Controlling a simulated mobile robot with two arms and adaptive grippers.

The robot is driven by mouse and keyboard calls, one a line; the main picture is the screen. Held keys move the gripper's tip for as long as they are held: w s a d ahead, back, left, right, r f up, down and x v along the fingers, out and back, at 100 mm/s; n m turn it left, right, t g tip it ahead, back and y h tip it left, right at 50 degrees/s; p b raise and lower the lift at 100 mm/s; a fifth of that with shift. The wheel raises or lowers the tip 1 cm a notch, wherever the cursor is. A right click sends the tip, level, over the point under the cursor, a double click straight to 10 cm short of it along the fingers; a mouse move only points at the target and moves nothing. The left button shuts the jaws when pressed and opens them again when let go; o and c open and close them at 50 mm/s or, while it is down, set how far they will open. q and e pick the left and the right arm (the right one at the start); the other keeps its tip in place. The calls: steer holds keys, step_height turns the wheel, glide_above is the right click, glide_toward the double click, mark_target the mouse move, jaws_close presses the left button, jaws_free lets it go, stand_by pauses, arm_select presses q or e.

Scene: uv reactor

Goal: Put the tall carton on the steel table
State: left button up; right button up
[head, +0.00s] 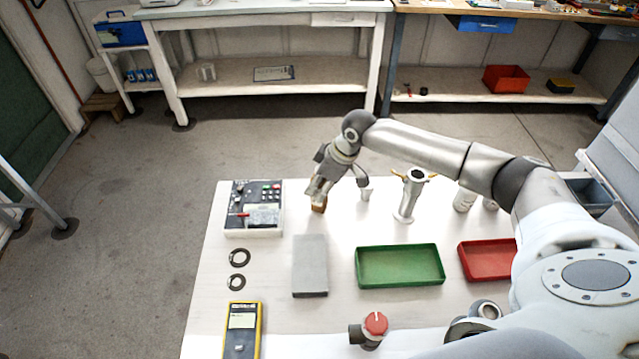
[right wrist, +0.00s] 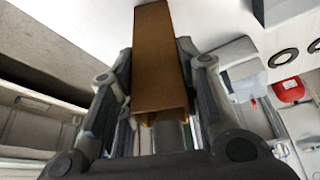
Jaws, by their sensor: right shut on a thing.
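My right gripper (head: 322,190) is shut on a brown carton (head: 319,207) over the far edge area of the pale table (head: 262,330) in front of me. Most of the carton is hidden by the gripper in the head view; I cannot tell whether its base touches the top. In the right wrist view the long brown carton (right wrist: 158,60) sits between the two fingers (right wrist: 157,105). I cannot tell from its look whether the pale table is the steel one. My left gripper is out of view.
A control box (head: 254,208), grey block (head: 310,266), green tray (head: 400,266), red tray (head: 487,260), yellow meter (head: 242,330), and metal stand (head: 410,195) occupy the pale table. Workbenches (head: 262,75) line the back wall.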

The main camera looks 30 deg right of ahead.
steer(key=o, duration=1)
steer(key=shift+f, duration=0.15)
steer(key=b+v, duration=0.2)
steer(key=v, duration=1)
steer(key=shift+r, duration=0.2)
